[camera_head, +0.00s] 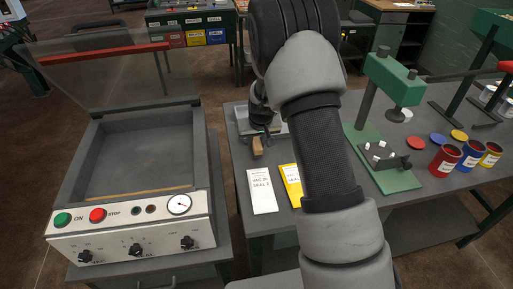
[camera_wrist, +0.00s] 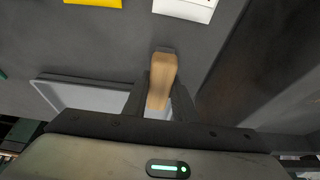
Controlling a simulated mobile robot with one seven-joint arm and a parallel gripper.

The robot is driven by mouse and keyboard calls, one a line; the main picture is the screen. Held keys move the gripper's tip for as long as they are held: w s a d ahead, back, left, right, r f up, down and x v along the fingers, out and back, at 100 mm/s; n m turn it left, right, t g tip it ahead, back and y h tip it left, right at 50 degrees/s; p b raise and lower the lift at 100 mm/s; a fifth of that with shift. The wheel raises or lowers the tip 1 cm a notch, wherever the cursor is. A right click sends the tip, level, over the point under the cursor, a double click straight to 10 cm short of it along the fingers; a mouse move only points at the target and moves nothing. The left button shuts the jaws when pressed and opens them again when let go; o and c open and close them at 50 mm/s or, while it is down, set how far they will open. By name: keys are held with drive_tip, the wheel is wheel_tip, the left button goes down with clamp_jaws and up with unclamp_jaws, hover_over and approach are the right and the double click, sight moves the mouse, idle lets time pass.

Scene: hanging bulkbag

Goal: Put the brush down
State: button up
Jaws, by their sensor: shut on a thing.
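The brush shows as a light wooden handle (camera_wrist: 163,75) between the two dark fingers of my gripper (camera_wrist: 160,98) in the wrist view. My gripper is shut on it. In the head view the brush's wooden end (camera_head: 257,147) shows just below my gripper (camera_head: 262,128), over the grey table near its left edge. The brush's bristles are hidden. A shallow grey tray (camera_wrist: 75,93) lies beside and beneath my gripper; it also shows in the head view (camera_head: 242,122), partly covered by my arm. I cannot tell whether the brush touches the tray or table.
A white card (camera_head: 262,190) and a yellow card (camera_head: 290,182) lie on the table in front of the brush. A vacuum sealer (camera_head: 130,225) with its clear lid raised stands to the left. A green press (camera_head: 392,80) and several paint-coloured cans (camera_head: 444,160) stand right.

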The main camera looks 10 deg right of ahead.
drive_tip(key=shift+f, duration=1.1)
drive_tip(key=shift+f, duration=0.25)
drive_tip(key=o, duration=0.9)
drive_tip(key=shift+d, duration=0.1)
